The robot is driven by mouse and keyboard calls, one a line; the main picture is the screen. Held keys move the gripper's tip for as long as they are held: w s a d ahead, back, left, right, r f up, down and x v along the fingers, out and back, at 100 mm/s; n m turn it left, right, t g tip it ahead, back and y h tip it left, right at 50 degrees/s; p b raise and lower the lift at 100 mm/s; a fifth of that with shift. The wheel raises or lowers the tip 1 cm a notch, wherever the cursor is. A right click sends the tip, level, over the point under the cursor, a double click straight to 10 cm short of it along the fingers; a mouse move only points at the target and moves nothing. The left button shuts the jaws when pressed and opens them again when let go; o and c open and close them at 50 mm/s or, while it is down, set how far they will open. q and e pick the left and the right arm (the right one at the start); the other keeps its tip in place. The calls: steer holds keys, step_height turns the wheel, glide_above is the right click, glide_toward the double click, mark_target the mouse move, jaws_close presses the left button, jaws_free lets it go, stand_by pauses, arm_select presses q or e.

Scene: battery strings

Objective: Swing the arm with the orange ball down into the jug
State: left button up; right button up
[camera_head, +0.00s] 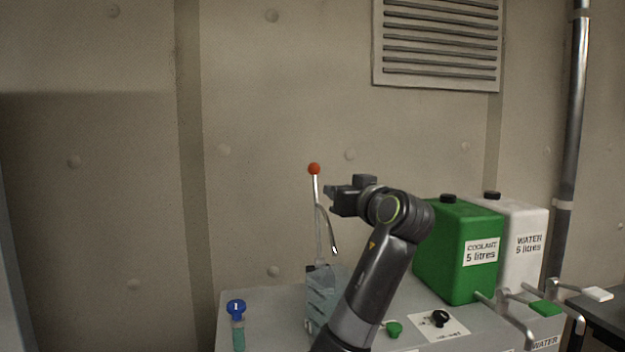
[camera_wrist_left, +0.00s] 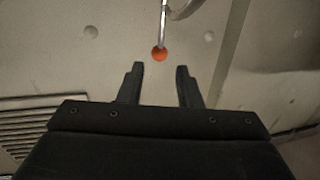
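The orange ball (camera_head: 314,169) tops a thin, upright metal arm (camera_head: 317,215), beside which a thin curved tube hangs. The arm's foot meets a grey-blue body (camera_head: 320,290) on the bench; I cannot tell if this is the jug, and my arm partly covers it. My left gripper (camera_head: 329,194) is just right of and slightly below the ball in the head view. In the left wrist view the fingers (camera_wrist_left: 159,74) are apart and empty, and the ball (camera_wrist_left: 159,54) shows just beyond the gap between their tips. My right gripper is not in view.
A green coolant container (camera_head: 450,250) and a white water container (camera_head: 525,235) stand at the back right of the grey bench. A blue-topped knob (camera_head: 236,308) is at the front left. Metal levers (camera_head: 510,310) jut out at the right. A wall stands behind.

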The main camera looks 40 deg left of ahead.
mark_target(316, 181)
arm_select(q)
steer(key=p+x, duration=0.7)
steer(key=x, duration=0.7)
steer(key=shift+a+r, duration=0.15)
steer(key=shift+a, duration=0.1)
steer(key=shift+w+a, duration=0.25)
steer(key=shift+a, duration=0.1)
jaws_close()
